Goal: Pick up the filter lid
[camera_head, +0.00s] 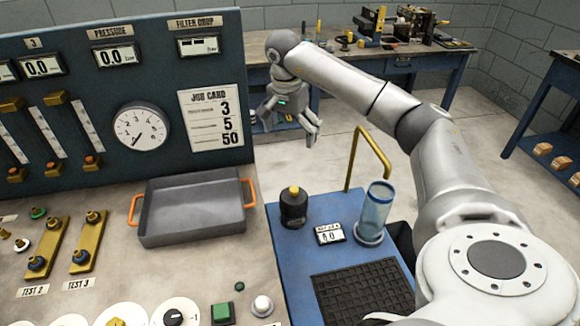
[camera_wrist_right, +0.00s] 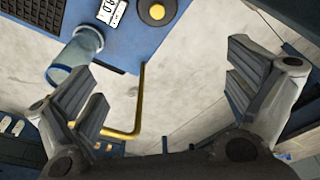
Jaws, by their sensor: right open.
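The likely filter lid is the dark top with a yellow knob on a short black cylinder (camera_head: 293,207), which stands upright on the blue bench section (camera_head: 283,248). Where the lid ends and any body below begins is hard to tell. In the right wrist view the yellow knob and dark round top (camera_wrist_right: 157,12) show at the upper edge, cut off by the frame. My right gripper (camera_head: 289,126) is open and empty, in the air beyond the bench's far edge, apart from the cylinder. Its spread fingers also show in the wrist view (camera_wrist_right: 168,88). My left gripper is out of view.
A clear blue-tinted cylinder (camera_head: 376,210) and a bent yellow rail (camera_head: 372,142) stand right of the black cylinder. A small display (camera_head: 330,234) and black grid mat (camera_head: 362,292) lie nearby. A grey tray (camera_head: 193,230) with orange handles sits left, below the control panel (camera_head: 85,125).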

